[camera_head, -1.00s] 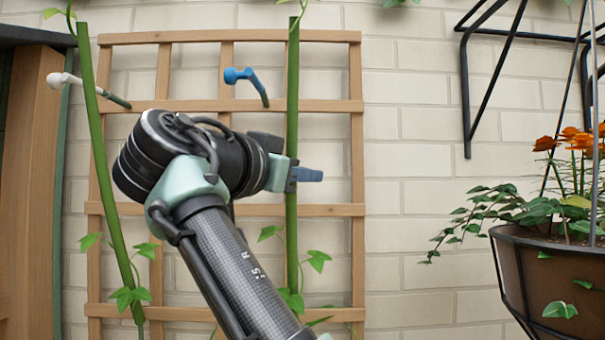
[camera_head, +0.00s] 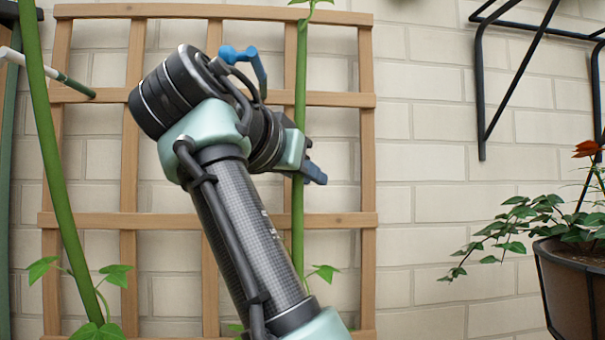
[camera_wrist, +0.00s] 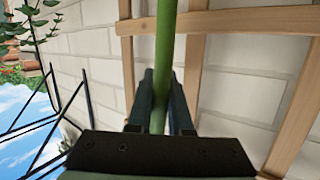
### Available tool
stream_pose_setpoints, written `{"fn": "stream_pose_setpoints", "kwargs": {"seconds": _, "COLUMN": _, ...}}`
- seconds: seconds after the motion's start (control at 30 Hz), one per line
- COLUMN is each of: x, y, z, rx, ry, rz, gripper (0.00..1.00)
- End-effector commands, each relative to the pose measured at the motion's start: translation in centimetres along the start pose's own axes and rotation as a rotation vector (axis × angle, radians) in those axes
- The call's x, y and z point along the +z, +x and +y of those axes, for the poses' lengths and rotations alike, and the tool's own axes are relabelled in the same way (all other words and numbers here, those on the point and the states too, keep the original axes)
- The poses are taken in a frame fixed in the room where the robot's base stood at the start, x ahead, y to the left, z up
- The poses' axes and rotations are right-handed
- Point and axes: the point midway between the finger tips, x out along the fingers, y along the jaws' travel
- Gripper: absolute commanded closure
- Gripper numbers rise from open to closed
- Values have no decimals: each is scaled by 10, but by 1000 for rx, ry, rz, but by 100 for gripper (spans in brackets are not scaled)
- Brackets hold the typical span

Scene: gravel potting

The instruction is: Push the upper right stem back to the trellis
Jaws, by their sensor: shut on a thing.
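The right stem (camera_head: 301,75) is a thick green stalk standing nearly upright in front of the wooden trellis (camera_head: 370,150). My gripper (camera_head: 311,171) is at this stem, below the trellis's upper crossbar in the head view. In the wrist view, the two dark fingers of my gripper (camera_wrist: 164,92) lie on either side of the green stem (camera_wrist: 166,35) and are shut on it. The trellis slats (camera_wrist: 225,20) show behind the stem; I cannot tell how wide any gap is. My arm hides part of the trellis.
A second green stem (camera_head: 50,140) leans at the left. A blue hooked piece (camera_head: 245,60) and a white-and-green one (camera_head: 50,72) show near the upper crossbar. A potted plant (camera_head: 570,265) and black bracket (camera_head: 482,90) are at right. Brick wall lies behind.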

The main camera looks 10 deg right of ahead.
Motion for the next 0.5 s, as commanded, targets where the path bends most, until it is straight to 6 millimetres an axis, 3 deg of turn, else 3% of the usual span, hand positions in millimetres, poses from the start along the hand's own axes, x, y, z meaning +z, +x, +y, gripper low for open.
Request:
{"fn": "stream_pose_setpoints", "kwargs": {"seconds": 0.03, "x": 1, "y": 0, "z": 0, "rx": 0, "ry": 0, "rz": -3, "gripper": 100}}
{"fn": "stream_pose_setpoints", "kwargs": {"seconds": 0.07, "x": 1, "y": 0, "z": 0, "rx": 1, "ry": 0, "rz": -3, "gripper": 80}}
{"fn": "stream_pose_setpoints", "kwargs": {"seconds": 0.2, "x": 1, "y": 0, "z": 0, "rx": 1, "ry": 0, "rz": -2, "gripper": 55}}
{"fn": "stream_pose_setpoints", "kwargs": {"seconds": 0.5, "x": 0, "y": 0, "z": 0, "rx": 0, "ry": 1, "rz": 0, "gripper": 52}}
